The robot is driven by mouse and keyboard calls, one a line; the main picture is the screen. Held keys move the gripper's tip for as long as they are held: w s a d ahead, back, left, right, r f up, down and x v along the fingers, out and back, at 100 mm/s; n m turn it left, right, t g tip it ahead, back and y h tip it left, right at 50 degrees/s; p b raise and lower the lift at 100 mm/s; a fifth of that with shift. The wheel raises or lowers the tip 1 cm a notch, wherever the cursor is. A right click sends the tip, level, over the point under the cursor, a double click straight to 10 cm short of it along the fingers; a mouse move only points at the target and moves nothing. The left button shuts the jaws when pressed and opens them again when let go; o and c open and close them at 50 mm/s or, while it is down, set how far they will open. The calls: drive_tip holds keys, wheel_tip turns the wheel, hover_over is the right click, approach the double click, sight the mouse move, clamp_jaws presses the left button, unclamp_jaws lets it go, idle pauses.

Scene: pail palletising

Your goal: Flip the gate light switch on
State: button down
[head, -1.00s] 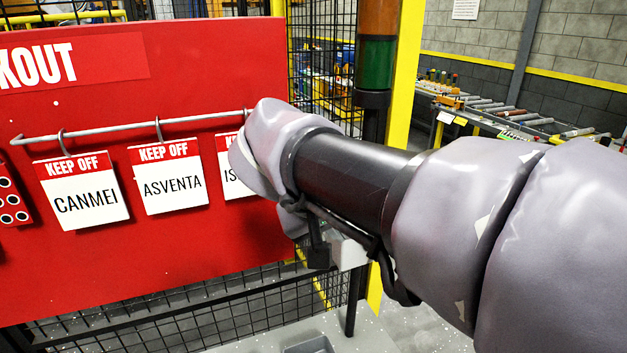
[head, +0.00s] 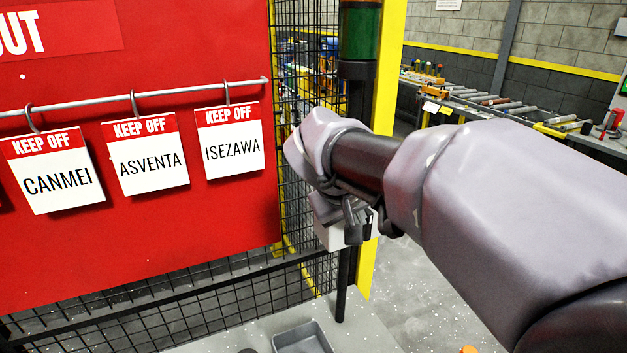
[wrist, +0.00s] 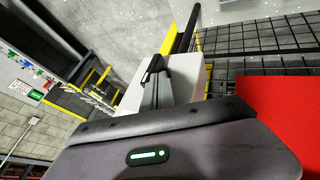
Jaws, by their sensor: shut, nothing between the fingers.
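A small white box (head: 329,237), which looks like the switch box, sits by the dark post at the gate's yellow frame. Its front and any switch lever are hidden. In the wrist view the pale box (wrist: 186,76) stands right behind the fingers. My gripper (head: 353,236) is shut and empty, in front of the box's right part in the head view.
A red lockout board (head: 130,245) with several hanging "KEEP OFF" tags fills the left. Black mesh fence (head: 110,330) runs below it. A grey tray (head: 301,338) lies low in front. A roller conveyor (head: 500,104) stands beyond the yellow post (head: 385,100).

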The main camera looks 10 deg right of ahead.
drive_tip(key=shift+r, duration=0.1)
drive_tip(key=shift+d+r+y+p, duration=0.15)
drive_tip(key=shift+y+p, duration=0.15)
drive_tip(key=shift+p, duration=0.4)
drive_tip(key=shift+w+d+r+m+g+y+p, duration=0.15)
drive_tip(key=shift+y+p, duration=0.1)
drive_tip(key=shift+p, duration=0.4)
drive_tip(key=shift+s+d+m+g+y+p, duration=0.15)
drive_tip(key=shift+y+p, duration=0.1)
drive_tip(key=shift+p, duration=0.35)
drive_tip(key=w+d+f+m+g+y+p, duration=0.1)
drive_tip(key=d+y+p, duration=0.4)
drive_tip(key=y+p, duration=0.7)
drive_tip(key=w+m+g, duration=0.1)
drive_tip(key=g, duration=0.1)
drive_tip(key=shift+d+m+g, duration=0.3)
drive_tip(key=shift+d, duration=0.1)
drive_tip(key=shift+w+f, duration=0.1)
drive_tip(key=shift+f, duration=0.05)
drive_tip(key=shift+d+f, duration=0.15)
drive_tip(key=shift+f, duration=0.15)
